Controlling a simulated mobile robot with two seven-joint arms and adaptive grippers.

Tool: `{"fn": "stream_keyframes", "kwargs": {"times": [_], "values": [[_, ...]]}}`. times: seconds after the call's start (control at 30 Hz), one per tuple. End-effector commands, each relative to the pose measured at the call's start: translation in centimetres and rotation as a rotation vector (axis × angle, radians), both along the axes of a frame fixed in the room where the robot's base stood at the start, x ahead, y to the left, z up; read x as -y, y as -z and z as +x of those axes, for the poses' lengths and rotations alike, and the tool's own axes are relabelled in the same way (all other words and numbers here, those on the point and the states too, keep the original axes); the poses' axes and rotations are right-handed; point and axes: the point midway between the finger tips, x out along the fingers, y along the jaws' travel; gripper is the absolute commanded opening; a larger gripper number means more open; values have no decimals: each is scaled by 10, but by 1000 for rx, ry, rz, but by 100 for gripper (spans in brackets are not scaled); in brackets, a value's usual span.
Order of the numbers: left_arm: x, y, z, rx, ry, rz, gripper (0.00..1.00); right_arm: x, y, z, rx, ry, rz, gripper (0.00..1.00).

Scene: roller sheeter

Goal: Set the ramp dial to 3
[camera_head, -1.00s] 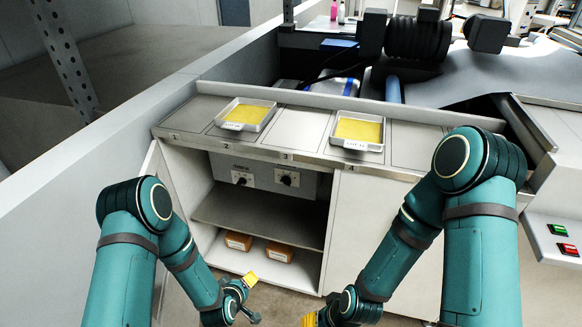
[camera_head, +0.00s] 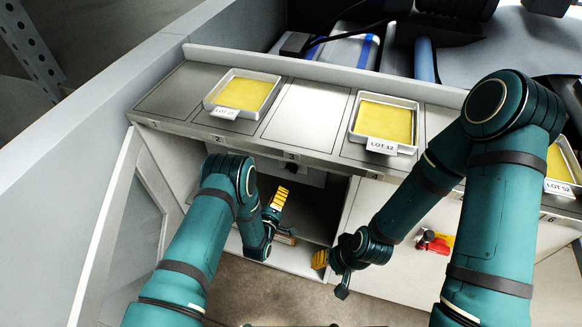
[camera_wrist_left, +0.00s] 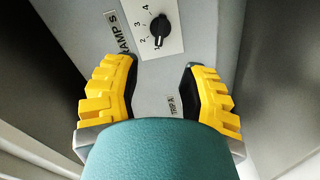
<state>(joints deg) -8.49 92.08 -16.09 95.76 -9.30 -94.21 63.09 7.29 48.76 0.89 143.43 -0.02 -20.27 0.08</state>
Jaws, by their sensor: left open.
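The ramp dial (camera_wrist_left: 160,27) is a black knob on a white plate marked 1 to 4 in the left wrist view, beside a partly hidden label reading "RAMP S". Its white pointer mark appears to be by the 1. My left gripper (camera_wrist_left: 160,75) is open and empty, with its yellow fingers spread just short of the dial, not touching it. My right gripper (camera_head: 332,275) hangs with fingers apart, empty, before the cabinet.
The counter above holds a left tray (camera_head: 243,93) and a tray labelled LOT 12 (camera_head: 385,120). An open cabinet door (camera_head: 125,235) is at left.

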Motion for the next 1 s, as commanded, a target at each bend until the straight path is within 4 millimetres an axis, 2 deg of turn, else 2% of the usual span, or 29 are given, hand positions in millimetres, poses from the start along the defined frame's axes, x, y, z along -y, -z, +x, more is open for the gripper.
{"fn": "stream_keyframes", "kwargs": {"times": [0.3, 0.53, 0.73, 1.0], "values": [[20, 1, 59, 6, 1, 1, 42, 1, 15, 3, 8, 2, -1, 47], [31, 1, 96, 3, 0, 1, 42, 1, 25, 5, 13, 3, -3, 47], [36, 0, 111, 1, 0, 2, 42, 1, 29, 6, 14, 4, -3, 47], [37, -1, 114, -1, 0, 1, 42, 1, 29, 6, 15, 4, -3, 47]]}}
